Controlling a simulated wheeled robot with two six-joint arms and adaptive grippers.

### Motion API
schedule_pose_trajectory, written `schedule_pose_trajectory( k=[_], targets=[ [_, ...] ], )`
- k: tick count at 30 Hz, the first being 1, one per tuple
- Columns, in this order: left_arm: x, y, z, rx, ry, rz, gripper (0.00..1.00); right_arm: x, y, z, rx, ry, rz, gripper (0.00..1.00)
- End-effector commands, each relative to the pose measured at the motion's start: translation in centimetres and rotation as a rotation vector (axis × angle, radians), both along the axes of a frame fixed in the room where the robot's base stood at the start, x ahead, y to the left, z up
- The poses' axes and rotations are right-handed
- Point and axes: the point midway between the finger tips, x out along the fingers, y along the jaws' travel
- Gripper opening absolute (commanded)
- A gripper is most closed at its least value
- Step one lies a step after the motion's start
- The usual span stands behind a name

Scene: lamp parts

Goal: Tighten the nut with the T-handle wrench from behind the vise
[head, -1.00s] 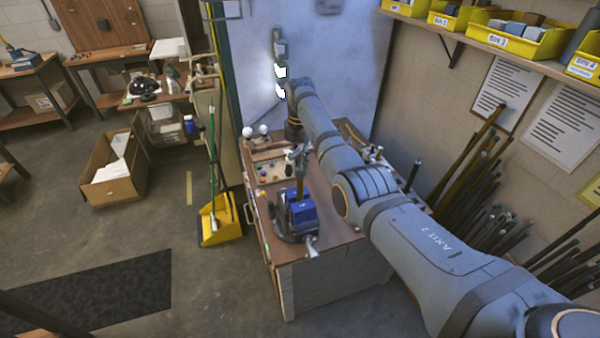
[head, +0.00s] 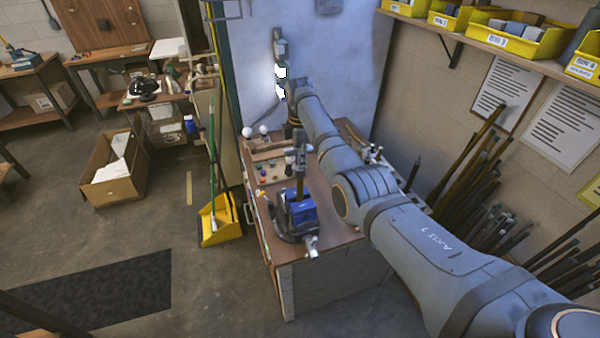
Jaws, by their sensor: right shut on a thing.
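The blue vise (head: 303,212) stands on the near left part of the workbench. A thin brownish tube (head: 300,188) stands upright in it. My right gripper (head: 297,160) points down just above the tube, at the end of the arm coming in from the right. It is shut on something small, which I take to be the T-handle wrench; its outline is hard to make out. The nut is too small or hidden to see. I cannot tell whether wrench and nut touch. My left gripper is not in view.
The workbench (head: 320,252) carries a tray with small coloured parts (head: 268,172) and two white bulbs (head: 263,130) at its back left. My right arm covers much of its right side. A yellow dustpan (head: 220,222) stands left of it.

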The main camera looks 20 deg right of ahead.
Motion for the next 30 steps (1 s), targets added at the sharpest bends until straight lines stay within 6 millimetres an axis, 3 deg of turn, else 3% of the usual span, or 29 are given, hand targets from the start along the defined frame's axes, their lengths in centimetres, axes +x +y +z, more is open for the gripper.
schedule_pose_trajectory(
  k=[9, 16, 25, 30],
  targets=[
    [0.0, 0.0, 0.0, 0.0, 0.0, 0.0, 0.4, 0.01, 0.03, 0.02, 0.0, -0.001, -0.048, 0.0],
    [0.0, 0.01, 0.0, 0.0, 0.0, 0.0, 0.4, 0.01, 0.03, -0.02, 0.0, -0.002, -0.315, 0.0],
    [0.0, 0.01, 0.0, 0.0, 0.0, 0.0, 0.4, 0.01, 0.04, -0.03, 0.0, -0.002, -0.356, 0.0],
    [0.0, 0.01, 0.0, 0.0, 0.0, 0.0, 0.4, 0.02, 0.04, -0.06, 0.0, -0.004, -0.579, 0.0]
  ],
)
